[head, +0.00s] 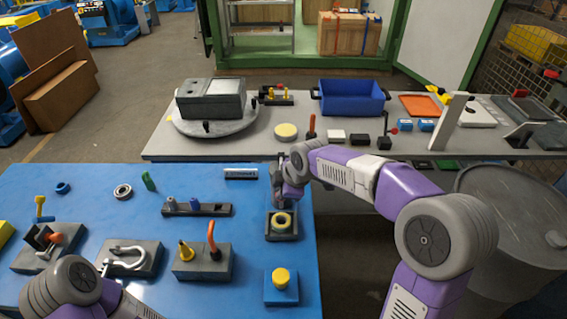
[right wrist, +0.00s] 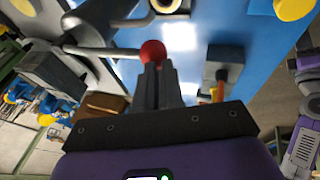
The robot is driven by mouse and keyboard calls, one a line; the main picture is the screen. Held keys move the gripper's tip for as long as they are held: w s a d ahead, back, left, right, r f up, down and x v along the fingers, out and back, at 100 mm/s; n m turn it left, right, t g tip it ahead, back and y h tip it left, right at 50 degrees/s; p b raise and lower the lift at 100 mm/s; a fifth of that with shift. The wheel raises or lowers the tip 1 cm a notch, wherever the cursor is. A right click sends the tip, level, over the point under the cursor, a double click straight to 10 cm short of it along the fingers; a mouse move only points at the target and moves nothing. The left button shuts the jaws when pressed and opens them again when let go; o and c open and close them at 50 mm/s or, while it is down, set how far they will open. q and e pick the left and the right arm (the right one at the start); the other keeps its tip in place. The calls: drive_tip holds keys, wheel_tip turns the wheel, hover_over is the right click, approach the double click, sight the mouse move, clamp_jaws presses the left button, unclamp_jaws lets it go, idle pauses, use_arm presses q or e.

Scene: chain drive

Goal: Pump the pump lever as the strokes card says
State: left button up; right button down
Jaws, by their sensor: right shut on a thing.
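My right gripper (head: 279,190) reaches over the right edge of the blue table, just behind a dark block with a yellow ring. In the right wrist view the gripper (right wrist: 160,82) is shut on a red ball knob (right wrist: 153,51). A pale rod (right wrist: 100,51), the pump lever, runs from the knob to the left towards a dark grey body (right wrist: 52,68). In the head view my gripper hides the knob and most of the lever. My left gripper is out of view.
The yellow-ring block (head: 281,237) and a yellow button on a blue box (head: 281,291) stand in front of my right gripper. A slotted rail (head: 197,210) and a block with an orange hook (head: 204,265) stand left. Behind is a grey table (head: 240,145).

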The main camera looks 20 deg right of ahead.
drive_tip(key=a+p+v, duration=0.1)
drive_tip(key=p+v, duration=0.2)
drive_tip(key=v, duration=1.1)
drive_tip(key=shift+a, duration=0.2)
drive_tip(key=shift+s, duration=0.15)
drive_tip(key=w+a+r+m+g+h+p, duration=0.1)
drive_tip(key=w+r+m+h+p, duration=0.2)
drive_tip(key=m, duration=1.5)
wheel_tip(320, 180, up, 5)
drive_tip(key=w+p, duration=0.3)
drive_tip(key=p, duration=0.1)
drive_tip(key=shift+a+m, duration=0.3)
drive_tip(key=shift+a, duration=0.1)
drive_tip(key=shift+r, duration=0.1)
